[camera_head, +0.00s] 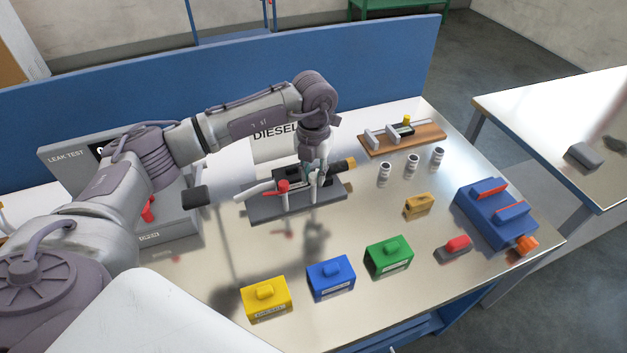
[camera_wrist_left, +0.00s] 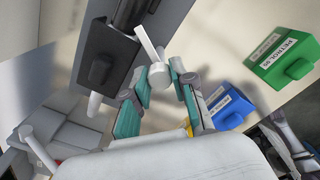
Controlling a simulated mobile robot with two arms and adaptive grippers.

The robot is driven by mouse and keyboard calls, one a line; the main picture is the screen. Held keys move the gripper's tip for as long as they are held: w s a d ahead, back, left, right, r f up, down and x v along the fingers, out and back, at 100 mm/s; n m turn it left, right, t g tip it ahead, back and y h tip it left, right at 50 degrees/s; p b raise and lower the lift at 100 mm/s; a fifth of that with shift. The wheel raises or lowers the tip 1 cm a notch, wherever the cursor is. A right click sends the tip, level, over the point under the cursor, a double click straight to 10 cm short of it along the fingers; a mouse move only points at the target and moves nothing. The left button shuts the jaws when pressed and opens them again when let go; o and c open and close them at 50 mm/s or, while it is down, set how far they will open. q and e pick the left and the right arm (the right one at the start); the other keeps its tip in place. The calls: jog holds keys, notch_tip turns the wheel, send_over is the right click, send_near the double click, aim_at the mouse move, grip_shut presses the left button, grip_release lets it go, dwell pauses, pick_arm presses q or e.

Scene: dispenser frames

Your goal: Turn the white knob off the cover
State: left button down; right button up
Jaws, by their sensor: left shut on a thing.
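My left gripper (camera_head: 316,172) reaches down over a dark grey clamping fixture (camera_head: 262,214) in the middle of the bench. In the left wrist view, the white knob (camera_wrist_left: 160,75) is a short round piece between the teal-padded fingertips (camera_wrist_left: 159,92), and the left gripper is shut on it. A white bar (camera_wrist_left: 147,42) extends up from beside the knob. The dark fixture (camera_wrist_left: 99,70) lies behind it. In the head view the fingers largely hide the knob, and the cover cannot be clearly told from the fixture. My right gripper is not in view.
A red-topped clamp (camera_head: 283,186) stands just left of the gripper. Yellow (camera_head: 265,300), blue (camera_head: 331,279) and green (camera_head: 389,257) blocks line the front. The grey leak tester (camera_head: 170,232) is left, a blue box (camera_head: 492,222) right. A blue panel closes the back.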

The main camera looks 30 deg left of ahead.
aim_at(313, 175)
pick_arm(q)
jog(key=m+b, duration=0.4)
jog(key=m, duration=0.1)
jog(key=shift+f+m, duration=0.2)
jog(key=shift+m, duration=0.1)
jog(key=shift+r+m+b, duration=0.15)
jog(key=shift+m+b, duration=1.25)
jog(key=shift+m, duration=0.5)
jog(key=c, duration=1)
grip_release()
jog(key=shift+o, duration=0.2)
jog(key=shift+r, duration=0.15)
notch_tip(313, 175, up, 12)
jog(key=shift+f, duration=0.2)
